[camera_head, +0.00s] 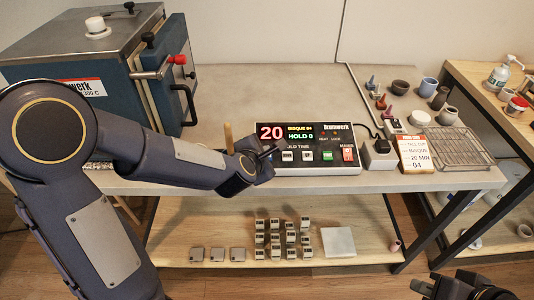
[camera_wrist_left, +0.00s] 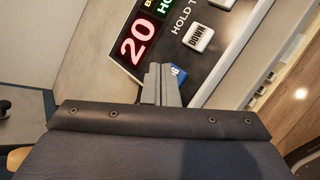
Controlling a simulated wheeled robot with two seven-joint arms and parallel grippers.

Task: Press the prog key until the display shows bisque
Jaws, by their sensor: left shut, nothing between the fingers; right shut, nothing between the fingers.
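The controller (camera_head: 312,168) is a dark box on the table. Its display (camera_head: 287,133) shows a red 20, a yellow "BISQUE 04" line and a green "HOLD 0" line. A blue key (camera_wrist_left: 179,74) shows beside my left fingertips in the left wrist view. The fingers partly hide it and its label is not readable; I cannot tell whether they touch it. My left gripper (camera_wrist_left: 162,84) is shut and empty at the controller's left end, also visible in the head view (camera_head: 272,151). My right gripper (camera_head: 432,287) is shut and empty at the bottom right, away from the table.
A white DOWN key (camera_wrist_left: 199,38) lies right of the blue one. A green key (camera_head: 327,156) and a red switch (camera_head: 348,155) are further right. A card (camera_head: 414,152) reads "BISQUE 20 MIN 04". A blue kiln (camera_head: 120,75) stands left; pots and a wire rack (camera_head: 460,146) are right.

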